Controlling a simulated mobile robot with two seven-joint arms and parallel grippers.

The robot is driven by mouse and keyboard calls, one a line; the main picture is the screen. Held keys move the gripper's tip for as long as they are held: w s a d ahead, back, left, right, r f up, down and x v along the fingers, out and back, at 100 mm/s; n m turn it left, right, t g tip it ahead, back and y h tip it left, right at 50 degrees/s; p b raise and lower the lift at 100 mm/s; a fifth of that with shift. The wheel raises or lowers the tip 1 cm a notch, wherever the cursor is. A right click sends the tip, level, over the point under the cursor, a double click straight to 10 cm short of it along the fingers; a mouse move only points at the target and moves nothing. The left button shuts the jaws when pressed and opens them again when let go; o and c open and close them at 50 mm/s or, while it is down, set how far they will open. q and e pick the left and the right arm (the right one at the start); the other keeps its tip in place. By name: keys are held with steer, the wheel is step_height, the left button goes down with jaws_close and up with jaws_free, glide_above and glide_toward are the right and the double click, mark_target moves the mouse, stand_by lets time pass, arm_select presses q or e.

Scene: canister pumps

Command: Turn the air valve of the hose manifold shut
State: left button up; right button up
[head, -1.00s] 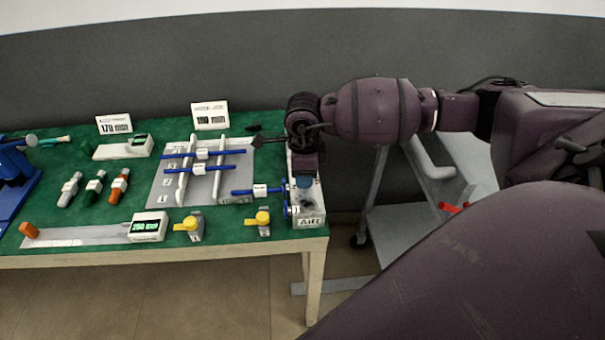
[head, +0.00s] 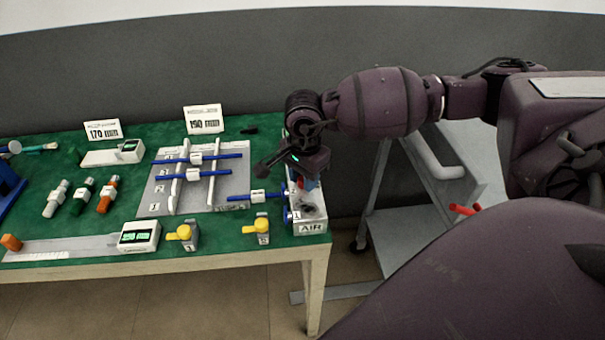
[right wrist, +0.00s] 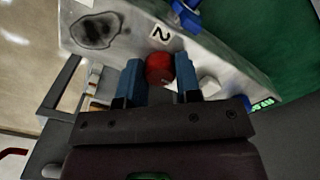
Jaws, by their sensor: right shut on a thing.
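The hose manifold (head: 311,227) is a pale block labelled AIR at the right end of the green table. Blue fittings sit on its left side, with a tag reading 1. In the right wrist view the manifold (right wrist: 125,22) shows a tag reading 2 and a dark smudged patch. The red valve knob (right wrist: 159,68) stands out from it between two blue finger pads. My right gripper (head: 307,182) reaches down over the manifold with its wrist tilted; it is shut on the red knob. The fingers partly cover the knob in the head view. My left gripper is not in view.
A grey rack (head: 205,203) with blue rods lies left of the manifold. Yellow-topped valves (head: 262,229) stand near the front edge. Several coloured fittings (head: 82,196) and a display gauge (head: 139,237) are farther left. A grey cart (head: 400,245) stands right of the table.

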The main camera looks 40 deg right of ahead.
steer(key=shift+r+n, duration=0.1)
steer(key=shift+n, duration=0.3)
steer(key=o, duration=0.9)
step_height(320, 180, up, 10)
steer(key=shift+f+p, duration=0.25)
steer(key=shift+p, duration=0.3)
steer(key=shift+r, duration=0.6)
